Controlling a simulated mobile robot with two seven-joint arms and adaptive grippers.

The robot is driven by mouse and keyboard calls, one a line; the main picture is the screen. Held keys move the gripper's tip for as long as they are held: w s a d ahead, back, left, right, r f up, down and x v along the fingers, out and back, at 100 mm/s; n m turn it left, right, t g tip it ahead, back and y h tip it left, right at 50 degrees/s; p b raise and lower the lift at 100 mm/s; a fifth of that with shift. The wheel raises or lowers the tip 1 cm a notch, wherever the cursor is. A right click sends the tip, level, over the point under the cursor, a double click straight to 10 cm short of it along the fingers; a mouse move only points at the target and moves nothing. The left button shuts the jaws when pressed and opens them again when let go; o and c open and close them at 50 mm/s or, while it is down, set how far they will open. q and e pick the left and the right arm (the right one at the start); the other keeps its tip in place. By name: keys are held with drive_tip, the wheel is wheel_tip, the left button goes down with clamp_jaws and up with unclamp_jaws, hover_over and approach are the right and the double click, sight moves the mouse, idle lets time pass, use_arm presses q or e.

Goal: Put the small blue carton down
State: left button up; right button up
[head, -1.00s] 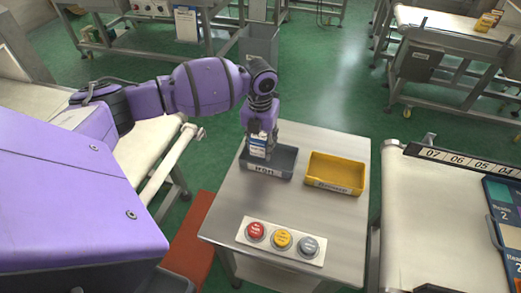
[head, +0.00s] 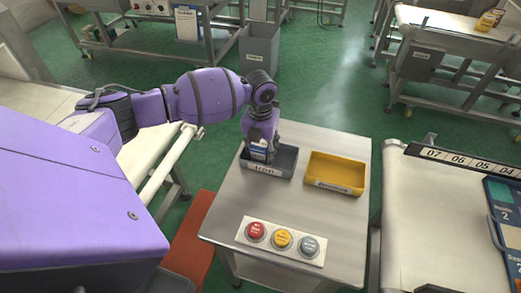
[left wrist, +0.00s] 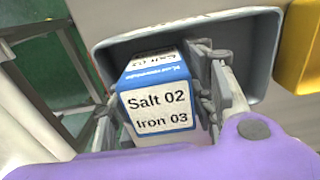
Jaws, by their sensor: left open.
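The small blue carton (left wrist: 158,105) is blue and white, with "Salt 02" and "Iron 03" printed on its white face. In the left wrist view it stands in the dark grey tray (left wrist: 262,50), between the fingers of my left gripper (left wrist: 160,112). In the head view my left gripper (head: 259,150) points down into the grey tray (head: 285,162). The carton (head: 258,154) shows low between the fingers, partly hidden. The gripper is open around the carton. Whether the carton's base touches the tray floor is hidden. My right gripper is not in view.
A yellow tray (head: 335,172) stands to the right of the grey one on the steel table (head: 235,200). A panel (head: 262,252) with red, yellow and grey buttons lies near the front. A pale conveyor (head: 435,225) is at the right. The table's middle is clear.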

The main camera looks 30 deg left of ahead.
use_arm(q)
wheel_tip(320, 180, up, 12)
drive_tip(key=shift+r, duration=0.15)
idle(0.7)
